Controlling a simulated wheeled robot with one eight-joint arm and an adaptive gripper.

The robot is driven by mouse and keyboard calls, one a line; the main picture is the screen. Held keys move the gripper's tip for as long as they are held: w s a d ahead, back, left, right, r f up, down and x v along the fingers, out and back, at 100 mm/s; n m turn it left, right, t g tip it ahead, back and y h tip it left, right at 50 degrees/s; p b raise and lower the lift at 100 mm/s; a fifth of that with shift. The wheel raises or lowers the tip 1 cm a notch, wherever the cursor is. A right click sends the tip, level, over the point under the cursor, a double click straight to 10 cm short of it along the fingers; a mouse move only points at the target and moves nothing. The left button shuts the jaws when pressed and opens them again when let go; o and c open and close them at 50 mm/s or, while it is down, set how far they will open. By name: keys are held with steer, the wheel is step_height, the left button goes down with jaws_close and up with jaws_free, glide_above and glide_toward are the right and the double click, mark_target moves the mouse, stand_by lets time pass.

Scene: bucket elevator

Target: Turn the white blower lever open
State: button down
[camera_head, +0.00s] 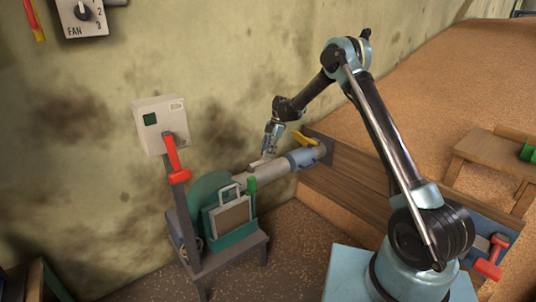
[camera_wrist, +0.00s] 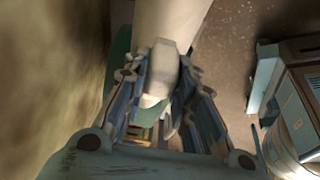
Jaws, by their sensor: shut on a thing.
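The white blower lever (camera_wrist: 163,60) sits on the pale pipe (camera_wrist: 172,18) in the wrist view, with its end between my fingers. In the head view the lever (camera_head: 259,163) lies along the top of the pipe, just below my fingertips. My gripper (camera_head: 269,153) reaches down to it from above, and in the wrist view my gripper (camera_wrist: 162,85) is shut on the lever from both sides. The fingers partly hide the lever's end. The pipe joins the green blower (camera_head: 206,190) on its left.
A yellow lever (camera_head: 304,139) is at the pipe's right end, near the wooden grain wall (camera_head: 345,165).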

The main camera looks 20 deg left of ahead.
steer(key=shift+w, duration=0.15)
steer(key=c, duration=1.3)
jaws_free()
steer(key=v, duration=1.2)
